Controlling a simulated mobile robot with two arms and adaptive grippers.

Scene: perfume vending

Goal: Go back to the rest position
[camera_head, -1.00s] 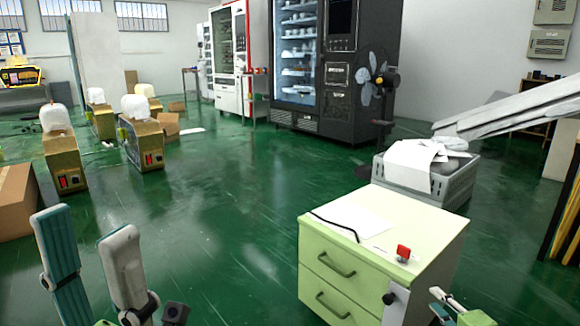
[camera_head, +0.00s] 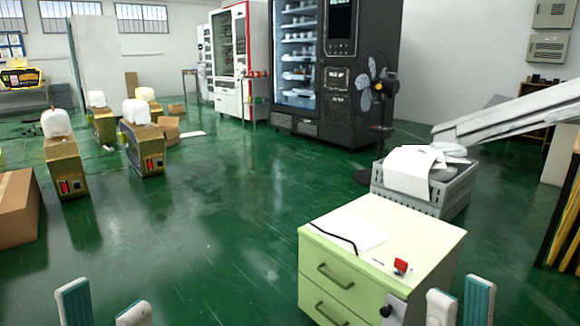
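My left gripper (camera_head: 105,305) shows at the bottom left of the head view, with only its two pale, teal-lined fingers in frame. They stand apart with floor visible between them, and nothing is between the parts I see. The lower parts of both grippers are cut off by the frame.
A pale green drawer cabinet (camera_head: 425,246) with a paper and a red item stands in front. Behind it are a grey crate (camera_head: 425,200), a fan (camera_head: 376,90) and a black vending machine (camera_head: 350,100). A cardboard box (camera_head: 18,208) sits left. The middle floor is open.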

